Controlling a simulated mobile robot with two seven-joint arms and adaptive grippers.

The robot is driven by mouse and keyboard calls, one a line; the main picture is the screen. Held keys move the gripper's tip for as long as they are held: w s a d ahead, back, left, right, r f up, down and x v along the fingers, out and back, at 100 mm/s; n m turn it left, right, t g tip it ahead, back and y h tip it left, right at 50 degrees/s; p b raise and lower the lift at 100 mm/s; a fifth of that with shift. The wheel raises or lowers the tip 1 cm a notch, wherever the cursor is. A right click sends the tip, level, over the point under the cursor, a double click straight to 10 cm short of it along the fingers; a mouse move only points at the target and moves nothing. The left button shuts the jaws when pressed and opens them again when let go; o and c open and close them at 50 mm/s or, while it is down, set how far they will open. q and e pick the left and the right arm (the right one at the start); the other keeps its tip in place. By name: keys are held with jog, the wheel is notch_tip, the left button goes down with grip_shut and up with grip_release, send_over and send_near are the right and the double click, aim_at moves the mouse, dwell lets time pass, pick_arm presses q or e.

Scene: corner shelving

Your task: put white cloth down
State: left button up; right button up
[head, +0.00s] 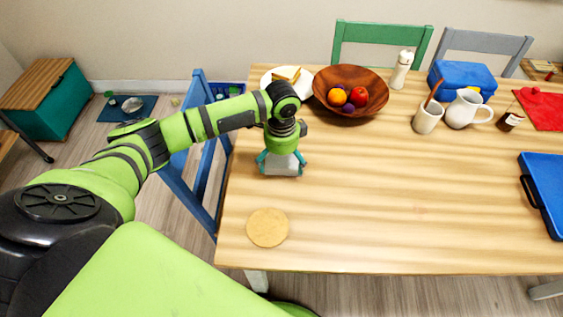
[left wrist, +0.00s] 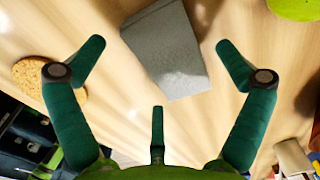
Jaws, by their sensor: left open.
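A folded cloth (head: 283,168) lies on the wooden table near its left edge, whitish in the head view. In the left wrist view the cloth (left wrist: 168,48) looks grey and rectangular, and its far end is cut off by the picture's top edge. My left gripper (head: 281,163) is directly above the cloth, pointing down. In the left wrist view the left gripper (left wrist: 160,80) has its teal fingers spread wide, with the cloth lying between and beyond them. It grips nothing. My right gripper is not in view.
A round cork mat (head: 267,228) lies nearer the front edge. A wooden fruit bowl (head: 350,92) and a white plate (head: 287,82) stand behind the gripper. A mug (head: 428,117) and pitcher (head: 468,109) stand farther right. The table's middle is clear.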

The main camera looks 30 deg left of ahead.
aim_at(281, 165)
pick_arm(q)
notch_tip(281, 165, up, 11)
jog(key=shift+f, duration=0.2)
jog(key=shift+s, duration=0.1)
dwell(0.5)
